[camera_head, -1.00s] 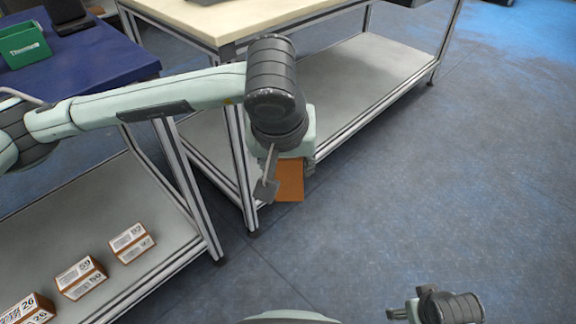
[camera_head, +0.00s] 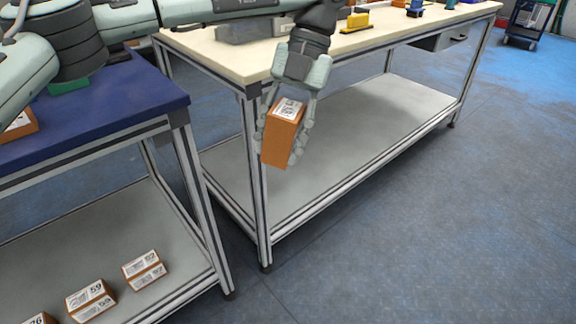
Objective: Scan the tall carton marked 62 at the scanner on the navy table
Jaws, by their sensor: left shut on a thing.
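My left gripper (camera_head: 280,143) is shut on a tall orange-brown carton (camera_head: 281,140) with a white label on its upper end. It holds the carton tilted, in the air in front of the cream-topped table. The print on the label is too small to read for certain. The navy table (camera_head: 150,99) is at the left, and my left arm covers much of its back. I cannot make out the scanner on it. My right gripper is not in view.
A carton (camera_head: 20,126) lies on the navy table at the left edge. Several small labelled cartons, such as one marked 59 (camera_head: 91,300), sit on its lower shelf (camera_head: 120,240). The cream table (camera_head: 225,55) bears a yellow item (camera_head: 355,21).

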